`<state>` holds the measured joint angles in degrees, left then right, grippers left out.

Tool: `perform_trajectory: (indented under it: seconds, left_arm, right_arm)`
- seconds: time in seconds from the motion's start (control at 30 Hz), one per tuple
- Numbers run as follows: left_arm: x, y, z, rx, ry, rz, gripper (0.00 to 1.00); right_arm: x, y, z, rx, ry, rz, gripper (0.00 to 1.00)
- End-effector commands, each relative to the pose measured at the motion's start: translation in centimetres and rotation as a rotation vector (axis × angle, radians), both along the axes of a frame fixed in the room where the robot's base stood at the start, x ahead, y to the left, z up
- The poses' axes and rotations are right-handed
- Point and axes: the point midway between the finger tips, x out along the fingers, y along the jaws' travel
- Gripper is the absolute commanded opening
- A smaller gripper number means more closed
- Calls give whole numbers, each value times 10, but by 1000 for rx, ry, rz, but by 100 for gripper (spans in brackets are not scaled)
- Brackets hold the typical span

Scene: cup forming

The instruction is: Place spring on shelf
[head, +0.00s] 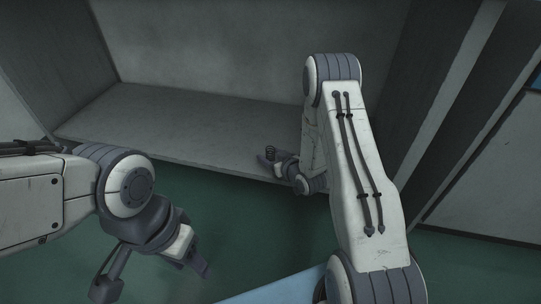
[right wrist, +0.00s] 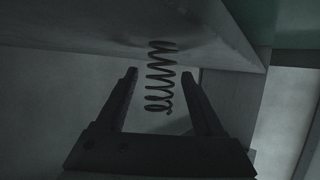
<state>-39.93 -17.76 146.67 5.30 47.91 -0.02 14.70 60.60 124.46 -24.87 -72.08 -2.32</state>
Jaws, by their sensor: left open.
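The spring (head: 271,152) is a small dark coil, upright at the front edge of the grey shelf (head: 190,120). It also shows in the right wrist view (right wrist: 161,80), with its far end at the shelf surface and a dark shadow there. My right gripper (head: 268,161) is at the shelf's front edge around the spring. Its two fingers (right wrist: 160,73) stand apart on either side of the spring, with a visible gap on each side. My left gripper (head: 153,278) is open and empty, low over the green floor, away from the shelf.
The shelf has a back wall (head: 250,45) and side walls (head: 45,60). The shelf surface left of the spring is bare. My right arm hides the right part of the shelf. A light blue surface (head: 275,287) shows at the bottom.

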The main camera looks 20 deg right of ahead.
Motion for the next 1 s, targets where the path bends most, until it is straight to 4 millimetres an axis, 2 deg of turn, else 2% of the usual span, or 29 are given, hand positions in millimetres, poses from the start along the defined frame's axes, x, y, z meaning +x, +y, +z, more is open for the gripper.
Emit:
perform_trajectory:
  seconds: [0.37,0.47,0.7,0.9,1.0]
  left_arm:
    - [0,0,5,0,0,0,50]
    - [0,0,16,0,0,0,50]
    - [0,0,49,0,0,0,50]
    - [0,0,67,0,0,0,50]
    - [0,0,71,0,0,0,50]
  right_arm:
    - [-1,-1,6,0,1,-1,70]
    - [-14,-4,13,2,6,-2,70]
    - [-61,-13,34,3,7,-5,70]
    - [-94,-19,46,3,4,-5,70]
    - [-103,-21,49,1,3,-3,70]
